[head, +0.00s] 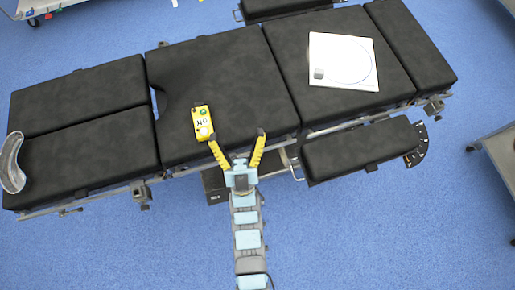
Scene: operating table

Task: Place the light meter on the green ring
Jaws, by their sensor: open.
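A yellow handheld device with a pale face and dark marks, which looks like the light meter (202,123), lies on the black table pad left of centre. My gripper (238,134) is open, with its yellow fingers spread and nothing between them. Its left fingertip is close to the lower right end of the meter; I cannot tell if they touch. A white square board (326,46) lies on the pad at upper right. It bears a large thin ring outline (371,63), whose colour is too faint to tell as green.
A small grey block (319,73) sits on the board's lower left, by the ring. A metal kidney dish (12,163) lies at the table's far left end. The black pad (240,70) between meter and board is clear. A side pad (360,150) stands out at lower right.

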